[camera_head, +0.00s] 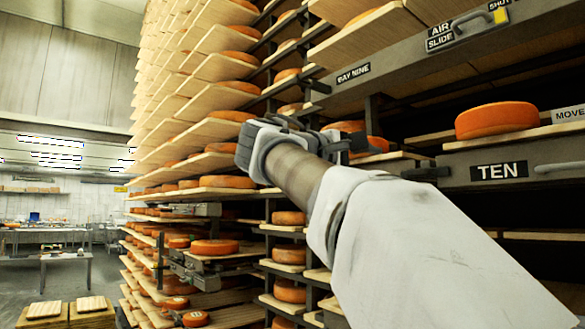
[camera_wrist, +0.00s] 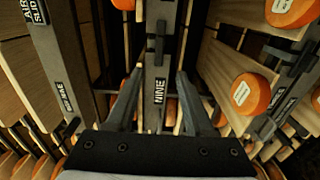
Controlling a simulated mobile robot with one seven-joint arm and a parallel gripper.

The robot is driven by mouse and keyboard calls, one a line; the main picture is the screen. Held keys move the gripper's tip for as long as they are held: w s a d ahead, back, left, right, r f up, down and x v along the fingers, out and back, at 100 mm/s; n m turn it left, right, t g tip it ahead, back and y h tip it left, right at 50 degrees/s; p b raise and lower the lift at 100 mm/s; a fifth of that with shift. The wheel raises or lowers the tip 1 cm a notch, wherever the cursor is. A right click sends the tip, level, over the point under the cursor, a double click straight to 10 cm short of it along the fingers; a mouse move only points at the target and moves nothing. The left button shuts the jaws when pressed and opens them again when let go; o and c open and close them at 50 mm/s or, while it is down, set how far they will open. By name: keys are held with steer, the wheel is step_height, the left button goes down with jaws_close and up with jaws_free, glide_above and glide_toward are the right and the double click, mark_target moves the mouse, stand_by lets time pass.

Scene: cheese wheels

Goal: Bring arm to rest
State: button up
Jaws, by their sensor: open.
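My arm reaches up from the lower right of the head view, in a white sleeve. My gripper (camera_head: 345,143) is at its far end, in front of the cheese shelves; the arm hides part of it. In the wrist view my gripper (camera_wrist: 160,88) shows two dark fingers spread apart, with nothing between them. Beyond the fingers is a grey upright with a label reading NINE (camera_wrist: 159,104). I cannot tell how far the fingers are from it.
Tall racks hold orange cheese wheels on wooden boards (camera_head: 228,194). At right are a grey beam marked BAY NINE (camera_head: 353,74), a bar marked TEN (camera_head: 499,171) and a large cheese wheel (camera_head: 497,119). A table (camera_head: 66,258) stands at left on open floor.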

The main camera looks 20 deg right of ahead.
steer(key=shift+f, duration=0.1)
stand_by(0.4)
steer(key=s+a+f+y+p, duration=0.15)
steer(key=f+y, duration=0.25)
steer(key=f, duration=0.5)
steer(key=s+a+f+y+p, duration=0.1)
steer(key=s+f+y+p, duration=0.2)
steer(key=f, duration=0.6)
steer(key=s+a+f+m+y, duration=0.1)
steer(key=s+a+f+y, duration=0.2)
steer(key=f, duration=0.4)
steer(key=s+a+f+m+y+p, duration=0.1)
steer(key=s+a+f+m+y, duration=0.1)
steer(key=s+a+f, duration=0.3)
steer(key=s+a+f+m+g+y+p, duration=0.1)
steer(key=s+a+f+y, duration=0.3)
steer(key=s+f, duration=0.3)
step_height(320, 180, down, 2)
steer(key=shift+a+f+y, duration=0.2)
steer(key=shift+a+y, duration=0.1)
steer(key=shift+a, duration=0.25)
